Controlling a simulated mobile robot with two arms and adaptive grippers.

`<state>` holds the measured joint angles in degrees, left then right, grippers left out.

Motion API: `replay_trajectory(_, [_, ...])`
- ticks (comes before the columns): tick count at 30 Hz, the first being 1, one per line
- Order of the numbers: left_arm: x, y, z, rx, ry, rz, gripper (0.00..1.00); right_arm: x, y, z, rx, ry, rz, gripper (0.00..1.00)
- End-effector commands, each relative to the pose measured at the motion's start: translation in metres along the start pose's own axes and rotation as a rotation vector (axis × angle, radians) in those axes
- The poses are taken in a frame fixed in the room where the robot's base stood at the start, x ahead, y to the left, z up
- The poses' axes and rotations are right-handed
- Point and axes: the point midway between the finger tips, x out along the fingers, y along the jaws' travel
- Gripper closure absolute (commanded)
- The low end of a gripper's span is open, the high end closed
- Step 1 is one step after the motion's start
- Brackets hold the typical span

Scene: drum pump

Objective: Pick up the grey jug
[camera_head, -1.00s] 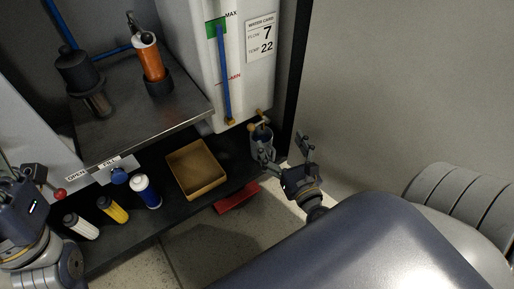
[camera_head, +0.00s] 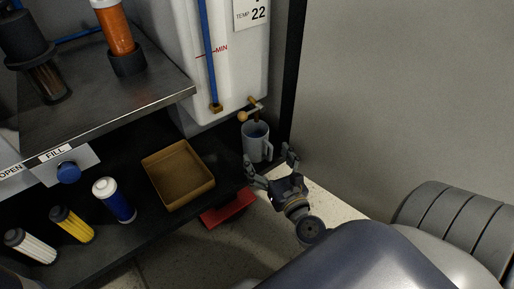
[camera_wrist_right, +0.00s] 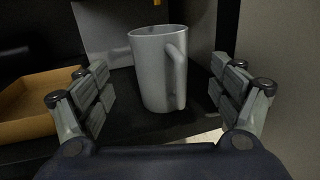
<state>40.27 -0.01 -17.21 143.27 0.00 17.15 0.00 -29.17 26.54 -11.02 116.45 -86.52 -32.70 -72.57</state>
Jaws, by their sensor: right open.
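The grey jug (camera_head: 256,143) stands upright on the black lower shelf, below the brass tap of the white tank. Its handle is on the right side. My right gripper (camera_head: 272,164) is open and empty just in front of the jug. In the right wrist view the jug (camera_wrist_right: 158,70) stands between the two spread fingers and a little beyond them, with its handle toward the right finger. I see no contact between the right gripper (camera_wrist_right: 165,100) and the jug. My left gripper is out of the head view.
The brass tap (camera_head: 252,108) hangs just above the jug. A tan tray (camera_head: 178,174) sits to its left on the shelf. A red object (camera_head: 228,208) lies below the shelf edge. A grey wall is at right.

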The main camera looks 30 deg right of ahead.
Motion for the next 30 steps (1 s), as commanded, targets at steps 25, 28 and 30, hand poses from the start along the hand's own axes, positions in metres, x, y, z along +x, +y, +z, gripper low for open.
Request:
replay_trajectory(25, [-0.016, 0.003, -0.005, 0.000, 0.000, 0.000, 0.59, 0.078, 0.000, -0.001, -0.001, 0.002, 0.001, 0.14])
replay_trajectory(28, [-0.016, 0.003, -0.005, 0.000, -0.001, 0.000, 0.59, 0.078, 0.000, -0.001, -0.001, 0.003, 0.001, 0.14])
replay_trajectory(30, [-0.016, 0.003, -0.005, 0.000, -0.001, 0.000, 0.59, 0.078, 0.000, -0.001, -0.001, 0.002, 0.001, 0.14])
